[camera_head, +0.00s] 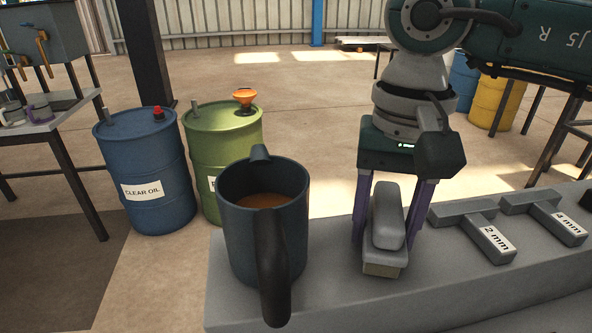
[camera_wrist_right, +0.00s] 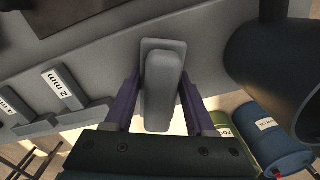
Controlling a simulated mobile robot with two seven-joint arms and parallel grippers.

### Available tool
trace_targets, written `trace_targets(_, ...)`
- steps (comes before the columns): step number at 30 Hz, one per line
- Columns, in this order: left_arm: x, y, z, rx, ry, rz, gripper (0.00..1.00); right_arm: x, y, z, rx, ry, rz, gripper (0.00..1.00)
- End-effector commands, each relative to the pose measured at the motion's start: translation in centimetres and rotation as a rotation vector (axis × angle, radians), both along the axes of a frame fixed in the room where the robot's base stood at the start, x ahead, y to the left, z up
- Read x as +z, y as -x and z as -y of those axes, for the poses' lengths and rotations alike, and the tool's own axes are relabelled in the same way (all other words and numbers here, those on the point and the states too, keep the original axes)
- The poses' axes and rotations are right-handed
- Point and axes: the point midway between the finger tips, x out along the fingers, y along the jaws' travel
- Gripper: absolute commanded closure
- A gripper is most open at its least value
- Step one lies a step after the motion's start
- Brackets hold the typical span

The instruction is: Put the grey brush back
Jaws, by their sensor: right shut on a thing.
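The grey brush (camera_head: 388,218) has a rounded grey handle and a paler block at its lower end. It is between the purple fingers of my right gripper (camera_head: 388,228), at the grey bench top (camera_head: 330,290). Whether it touches the bench is hard to tell. In the right wrist view the brush (camera_wrist_right: 163,85) lies lengthwise between the two fingers of my right gripper (camera_wrist_right: 160,100), one on each side. The gripper is shut on it. My left gripper is not in view.
A large dark mug (camera_head: 262,225) with brown liquid stands on the bench left of the brush. T-shaped blocks marked 2 mm (camera_head: 480,230) and 4 mm (camera_head: 550,215) lie to the right. A blue drum (camera_head: 145,175) and a green drum (camera_head: 222,145) stand behind.

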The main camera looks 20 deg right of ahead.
Motion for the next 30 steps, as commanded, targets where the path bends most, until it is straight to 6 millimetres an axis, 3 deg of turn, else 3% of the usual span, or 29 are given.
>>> trace_targets(11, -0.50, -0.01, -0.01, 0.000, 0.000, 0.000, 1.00, -0.66, -0.07, 0.00, 0.000, 0.000, 0.003, 1.00)
trace_targets(12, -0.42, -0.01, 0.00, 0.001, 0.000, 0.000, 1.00, -0.58, -0.05, 0.00, 0.000, 0.000, 0.002, 0.42)
trace_targets(20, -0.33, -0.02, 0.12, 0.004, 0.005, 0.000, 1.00, -0.51, -0.04, 0.00, 0.000, 0.000, 0.001, 0.15)
trace_targets(30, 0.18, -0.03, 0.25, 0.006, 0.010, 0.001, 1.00, 0.21, -0.10, 0.00, 0.000, -0.001, 0.003, 0.15)
